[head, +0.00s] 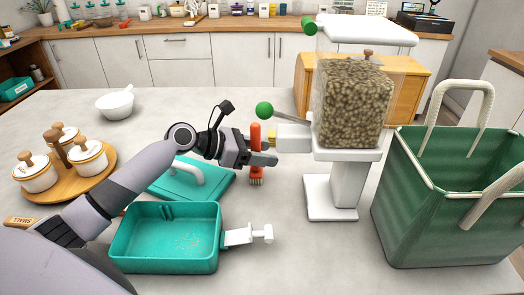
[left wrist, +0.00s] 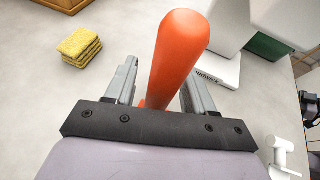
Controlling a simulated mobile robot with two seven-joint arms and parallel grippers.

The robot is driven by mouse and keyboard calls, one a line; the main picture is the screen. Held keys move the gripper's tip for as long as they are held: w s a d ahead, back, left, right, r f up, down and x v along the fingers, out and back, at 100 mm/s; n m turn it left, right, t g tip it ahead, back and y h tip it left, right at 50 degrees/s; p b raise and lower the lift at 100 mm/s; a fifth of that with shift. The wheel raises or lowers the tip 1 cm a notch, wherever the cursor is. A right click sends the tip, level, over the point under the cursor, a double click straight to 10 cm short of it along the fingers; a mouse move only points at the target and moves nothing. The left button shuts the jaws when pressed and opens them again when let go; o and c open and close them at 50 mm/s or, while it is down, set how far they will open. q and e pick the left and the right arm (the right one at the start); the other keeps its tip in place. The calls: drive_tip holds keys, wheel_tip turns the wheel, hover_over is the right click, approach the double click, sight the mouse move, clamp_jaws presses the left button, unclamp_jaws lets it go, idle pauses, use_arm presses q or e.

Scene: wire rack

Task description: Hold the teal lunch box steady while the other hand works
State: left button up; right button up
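My left gripper (head: 256,158) is shut on an orange-handled brush (head: 256,135), bristles down, behind and right of the box. The handle (left wrist: 178,50) stands between the fingers in the wrist view.
A bean dispenser (head: 352,105) on a white stand is right of my left gripper. A green basket (head: 425,210) stands at right. A wooden tray with jars (head: 75,185) and a white mortar (head: 114,104) are at left. Yellow sponges (left wrist: 80,47) show in the wrist view.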

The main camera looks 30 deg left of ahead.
use_arm(q)
drive_tip(key=shift+f+b, duration=0.15)
drive_tip(key=shift+b, duration=0.3)
drive_tip(key=shift+f+b, duration=0.2)
drive_tip(key=shift+b, duration=0.7)
drive_tip(key=v, duration=0.7)
drive_tip(key=shift+r, duration=0.4)
drive_tip(key=shift+s, duration=0.1)
